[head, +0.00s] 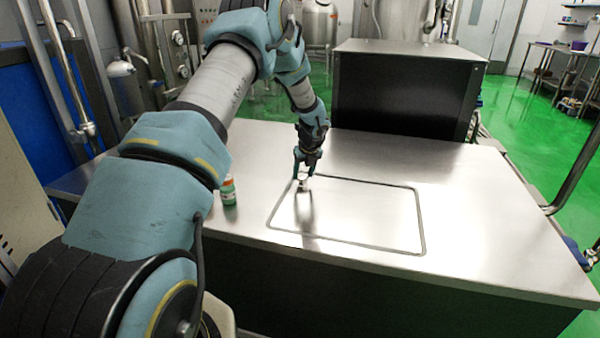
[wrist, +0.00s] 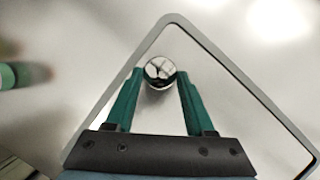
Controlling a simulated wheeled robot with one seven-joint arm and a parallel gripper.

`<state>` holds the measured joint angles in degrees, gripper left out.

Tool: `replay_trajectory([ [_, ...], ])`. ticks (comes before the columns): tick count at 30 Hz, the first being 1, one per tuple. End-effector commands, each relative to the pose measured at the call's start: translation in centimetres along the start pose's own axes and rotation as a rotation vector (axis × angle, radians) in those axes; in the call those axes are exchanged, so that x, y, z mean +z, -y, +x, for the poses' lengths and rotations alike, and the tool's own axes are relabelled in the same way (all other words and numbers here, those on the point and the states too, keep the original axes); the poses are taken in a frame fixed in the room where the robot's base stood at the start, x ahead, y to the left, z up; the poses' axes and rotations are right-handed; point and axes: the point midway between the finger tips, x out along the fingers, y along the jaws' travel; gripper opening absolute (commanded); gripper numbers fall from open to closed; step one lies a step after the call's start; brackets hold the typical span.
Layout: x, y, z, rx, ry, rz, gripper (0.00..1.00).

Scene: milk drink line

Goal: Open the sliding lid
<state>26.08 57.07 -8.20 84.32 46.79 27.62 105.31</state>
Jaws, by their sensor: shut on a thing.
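The sliding lid (head: 365,212) is a flat metal panel in the steel counter top, outlined by a dark rounded rectangular groove. A small shiny round knob (wrist: 160,72) stands near one end of it, at the left end in the head view. My gripper (head: 303,177) points down over that end, and its two green fingers (wrist: 157,90) are on either side of the knob, shut on it. No open gap shows along the lid's outline. The lid also shows in the wrist view (wrist: 215,120), partly hidden by my gripper.
A small green bottle with an orange and white top (head: 228,190) stands on the counter (head: 480,200) left of the lid. A dark box-shaped cabinet (head: 405,95) with a steel top stands behind the counter. The counter right of the lid is clear.

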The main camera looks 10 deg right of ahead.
Motion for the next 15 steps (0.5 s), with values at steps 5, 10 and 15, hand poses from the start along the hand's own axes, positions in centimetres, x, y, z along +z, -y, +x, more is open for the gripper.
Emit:
replay_trajectory([
  [5,-2.6,4.2,-1.1,-0.012,-0.004,0.01,0.0],
  [10,-5.6,8.9,-2.4,-0.013,-0.003,0.011,0.0],
  [15,-8.7,13.8,-3.6,-0.013,-0.004,0.009,0.0],
])
